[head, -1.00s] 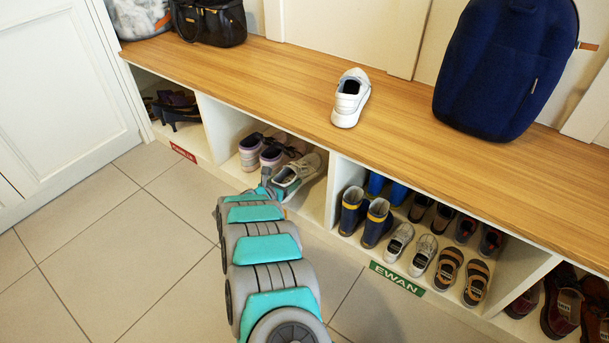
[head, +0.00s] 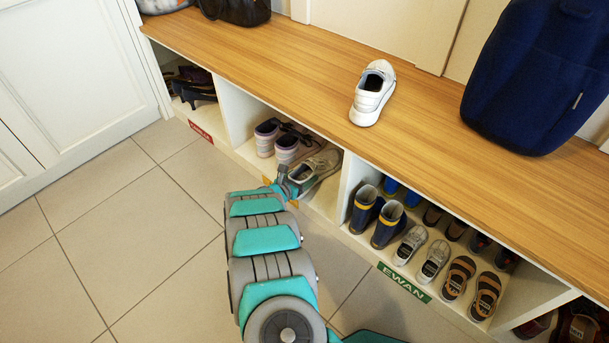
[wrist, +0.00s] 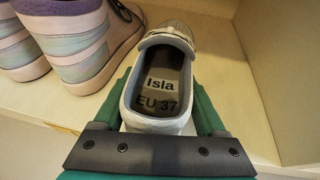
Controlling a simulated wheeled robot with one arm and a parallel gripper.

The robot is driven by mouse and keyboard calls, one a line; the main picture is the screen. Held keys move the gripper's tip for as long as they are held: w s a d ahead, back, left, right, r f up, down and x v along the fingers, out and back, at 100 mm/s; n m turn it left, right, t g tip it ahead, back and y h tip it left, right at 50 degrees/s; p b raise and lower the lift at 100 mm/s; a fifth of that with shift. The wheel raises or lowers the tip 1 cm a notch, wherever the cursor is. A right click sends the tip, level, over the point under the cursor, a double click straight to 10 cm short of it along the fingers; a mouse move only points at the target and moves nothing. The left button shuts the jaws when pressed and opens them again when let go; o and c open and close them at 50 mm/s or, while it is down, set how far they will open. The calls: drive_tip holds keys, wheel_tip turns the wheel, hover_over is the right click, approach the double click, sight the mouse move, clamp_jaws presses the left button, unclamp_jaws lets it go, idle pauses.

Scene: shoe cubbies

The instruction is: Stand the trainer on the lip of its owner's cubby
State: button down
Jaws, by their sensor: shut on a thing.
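A pale grey-white trainer (head: 318,168) is at the front of the middle cubby, toe pointing inward. The wrist view shows its open collar (wrist: 158,90) and an insole reading "Isla EU 37". My gripper (head: 283,183) is shut on its heel end, one green finger on each side in the wrist view (wrist: 162,120). The middle cubby's lip (head: 250,160) carries an orange label, mostly hidden by my arm, so its name cannot be read. Whether the sole touches the lip or cubby floor cannot be told.
The right cubby, labelled EWAN (head: 403,283), is full of shoes. A white shoe (head: 373,93) and a blue backpack (head: 530,75) are on the bench (head: 300,75).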

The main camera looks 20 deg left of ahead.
unclamp_jaws()
drive_tip(key=shift+r+p, duration=0.1)
drive_tip(key=shift+p, duration=0.2)
drive_tip(key=v, duration=1.2)
